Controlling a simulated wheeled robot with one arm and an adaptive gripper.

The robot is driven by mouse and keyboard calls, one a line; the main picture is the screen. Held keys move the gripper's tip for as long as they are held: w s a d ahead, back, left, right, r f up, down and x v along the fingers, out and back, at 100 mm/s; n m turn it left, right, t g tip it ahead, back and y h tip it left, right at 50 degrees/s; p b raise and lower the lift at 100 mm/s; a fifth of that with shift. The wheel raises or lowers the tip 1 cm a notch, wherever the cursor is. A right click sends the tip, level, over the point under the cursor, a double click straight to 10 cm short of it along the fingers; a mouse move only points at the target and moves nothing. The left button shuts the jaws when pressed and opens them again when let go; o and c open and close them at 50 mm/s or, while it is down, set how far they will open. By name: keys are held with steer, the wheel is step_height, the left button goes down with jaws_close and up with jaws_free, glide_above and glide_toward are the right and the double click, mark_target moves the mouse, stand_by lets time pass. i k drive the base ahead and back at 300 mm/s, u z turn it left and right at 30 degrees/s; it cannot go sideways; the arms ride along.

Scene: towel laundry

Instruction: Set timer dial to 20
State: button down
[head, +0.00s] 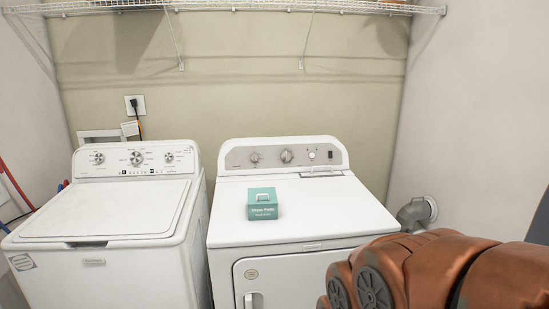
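The white dryer (290,218) stands on the right, with a grey control panel (270,156) along its back. The panel carries a larger dial (287,156), a smaller dial (255,157) to its left and a small white knob (311,155) to its right. The markings and pointer positions are too small to read, so I cannot tell which is the timer dial or its setting. My copper-coloured arm shows at the lower right, in front of the dryer's right side. My gripper is not in view.
A teal box (263,203) sits on the dryer top in front of the panel. A white washer (108,212) with its own dials (137,158) stands to the left. A wire shelf (240,7) hangs above. A grey vent pipe (415,214) meets the right wall.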

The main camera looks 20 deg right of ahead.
mark_target(286, 156)
steer(key=z, duration=1.15)
steer(key=i, duration=1.85)
steer(key=u, duration=2.55)
